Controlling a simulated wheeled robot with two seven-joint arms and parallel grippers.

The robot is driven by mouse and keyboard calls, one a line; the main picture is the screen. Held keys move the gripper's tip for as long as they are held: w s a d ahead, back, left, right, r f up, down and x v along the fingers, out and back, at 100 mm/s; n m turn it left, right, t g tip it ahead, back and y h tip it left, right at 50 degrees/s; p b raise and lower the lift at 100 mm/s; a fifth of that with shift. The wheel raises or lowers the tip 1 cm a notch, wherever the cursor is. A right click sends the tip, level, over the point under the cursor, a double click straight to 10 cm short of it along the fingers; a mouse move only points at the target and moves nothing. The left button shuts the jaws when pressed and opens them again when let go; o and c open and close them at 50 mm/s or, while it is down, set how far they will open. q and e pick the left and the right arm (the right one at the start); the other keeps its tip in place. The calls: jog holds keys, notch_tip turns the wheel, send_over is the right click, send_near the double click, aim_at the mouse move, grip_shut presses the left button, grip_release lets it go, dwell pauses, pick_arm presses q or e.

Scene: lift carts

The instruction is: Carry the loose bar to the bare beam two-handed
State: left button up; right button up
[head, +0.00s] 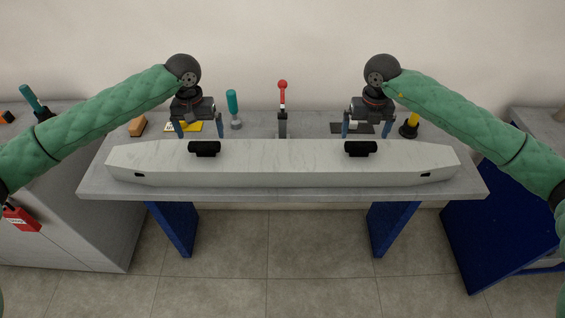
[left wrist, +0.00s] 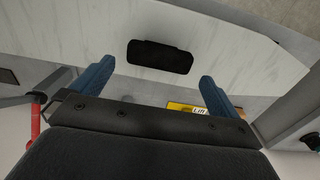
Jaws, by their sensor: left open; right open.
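A long pale bar (head: 280,163) with tapered ends lies across the grey table. It carries two black handles, a left one (head: 205,148) and a right one (head: 361,148). My left gripper (head: 193,132) is open and points down, just behind the left handle. In the left wrist view that handle (left wrist: 160,56) lies beyond the open blue fingers, apart from them. My right gripper (head: 366,131) is open and points down, just behind the right handle. Neither gripper holds anything. I see no separate bare beam that I can tell.
The table (head: 290,194) has blue legs. Behind the bar stand a red-knobbed lever (head: 282,95), a teal-handled tool (head: 232,108) and a yellow-and-black tool (head: 410,126). A yellow label (head: 183,127) lies near my left gripper. A grey counter (head: 70,200) stands left, a blue-sided unit (head: 495,230) right.

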aim_at(204, 143)
pick_arm(q)
jog(key=shift+f, duration=3.25)
pick_arm(e)
jog(key=shift+f, duration=3.2)
pick_arm(q)
jog(key=c, duration=1.8)
pick_arm(e)
jog(key=c, duration=1.8)
pick_arm(q)
jog(key=shift+o, duration=0.2)
jog(key=shift+w+r, duration=0.15)
pick_arm(e)
jog(key=shift+o, duration=0.2)
jog(key=shift+w+r, duration=0.15)
jog(key=shift+r, duration=0.05)
